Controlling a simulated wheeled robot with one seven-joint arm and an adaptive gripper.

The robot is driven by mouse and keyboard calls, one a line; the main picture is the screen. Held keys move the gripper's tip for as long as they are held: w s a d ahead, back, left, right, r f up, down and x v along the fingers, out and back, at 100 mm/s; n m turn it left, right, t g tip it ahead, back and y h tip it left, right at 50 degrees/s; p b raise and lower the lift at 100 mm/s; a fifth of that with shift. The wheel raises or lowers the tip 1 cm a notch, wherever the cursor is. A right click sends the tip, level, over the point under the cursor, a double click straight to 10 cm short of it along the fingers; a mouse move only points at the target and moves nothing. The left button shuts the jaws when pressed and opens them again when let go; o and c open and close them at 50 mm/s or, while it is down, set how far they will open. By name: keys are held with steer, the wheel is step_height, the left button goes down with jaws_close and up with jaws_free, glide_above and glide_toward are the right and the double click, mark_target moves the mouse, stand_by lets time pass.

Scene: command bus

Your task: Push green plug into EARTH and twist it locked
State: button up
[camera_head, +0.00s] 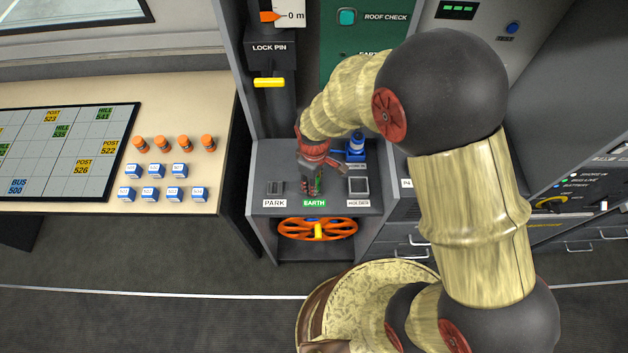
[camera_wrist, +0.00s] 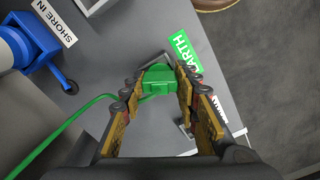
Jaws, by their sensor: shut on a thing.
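The green plug (camera_wrist: 157,80) is between the two fingers of my gripper (camera_wrist: 160,90) in the wrist view, with its green cable trailing off to the lower left. The gripper is shut on it. In the head view my gripper (camera_head: 315,178) points down over the grey counter just behind the green EARTH label (camera_head: 314,203). The EARTH label also shows in the wrist view (camera_wrist: 186,50), right beside the plug. The plug and fingers hide the EARTH socket, so I cannot tell whether the plug is seated or turned.
A blue SHORE IN connector (camera_head: 356,146) stands right of my gripper. The PARK fixture (camera_head: 275,187) is at the left and the square holder (camera_head: 358,186) at the right. An orange wheel (camera_head: 318,229) is below. The desk (camera_head: 185,95) with orange and blue pieces is further left.

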steer(key=shift+s+f+m, duration=0.15)
steer(key=shift+m, duration=0.95)
steer(key=shift+m+p, duration=0.35)
steer(key=shift+m, duration=0.65)
steer(key=o, duration=1.2)
steer(key=shift+r, duration=0.25)
step_height(320, 180, up, 12)
steer(key=shift+f, duration=0.15)
